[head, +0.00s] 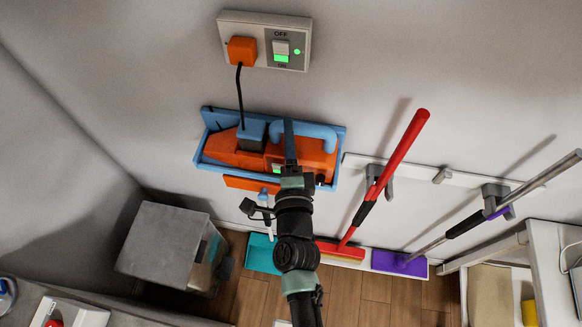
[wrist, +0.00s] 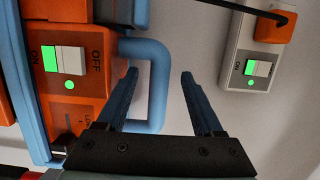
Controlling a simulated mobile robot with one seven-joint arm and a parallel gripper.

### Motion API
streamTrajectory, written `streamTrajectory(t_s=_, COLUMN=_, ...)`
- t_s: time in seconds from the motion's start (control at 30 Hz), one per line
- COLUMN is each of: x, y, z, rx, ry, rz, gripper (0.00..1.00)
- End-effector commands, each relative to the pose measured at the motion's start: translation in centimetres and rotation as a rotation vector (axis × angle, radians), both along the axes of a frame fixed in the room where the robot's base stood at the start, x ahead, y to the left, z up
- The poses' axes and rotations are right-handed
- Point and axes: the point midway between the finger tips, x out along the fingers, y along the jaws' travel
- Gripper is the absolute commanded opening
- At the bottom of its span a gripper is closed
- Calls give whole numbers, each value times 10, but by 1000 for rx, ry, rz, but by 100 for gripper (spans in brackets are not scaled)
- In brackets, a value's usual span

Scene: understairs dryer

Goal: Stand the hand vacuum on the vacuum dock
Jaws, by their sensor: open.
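An orange body with a light blue handle, which looks like the hand vacuum (head: 313,150), lies against a blue tray-like wall frame, perhaps the vacuum dock (head: 199,160). I cannot tell clearly where one ends and the other begins. In the wrist view the orange body (wrist: 85,100) has a green-lit ON/OFF switch, and its blue handle (wrist: 158,95) loops out to the right. My gripper (wrist: 158,74) is open, with the handle's outer bar showing between its fingers. In the head view my gripper (head: 289,125) overlaps the handle and hides part of the body. Contact cannot be told.
A lit wall switch with an orange plug (head: 242,51) is above, its black cord (head: 239,90) running down to the unit. A red broom (head: 392,165) and a purple-headed mop (head: 400,262) hang right. A grey box (head: 160,245) stands lower left; shelving (head: 545,260) stands right.

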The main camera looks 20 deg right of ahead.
Motion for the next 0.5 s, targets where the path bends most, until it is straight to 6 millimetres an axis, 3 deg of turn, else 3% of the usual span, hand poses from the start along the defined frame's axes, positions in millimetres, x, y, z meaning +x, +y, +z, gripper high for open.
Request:
streamTrajectory(t_s=0.2, x=-41, y=15, z=-2, rx=1, ry=0, rz=0, gripper=69)
streamTrajectory(t_s=0.5, x=-78, y=28, z=-1, rx=0, ry=-3, rz=0, gripper=69)
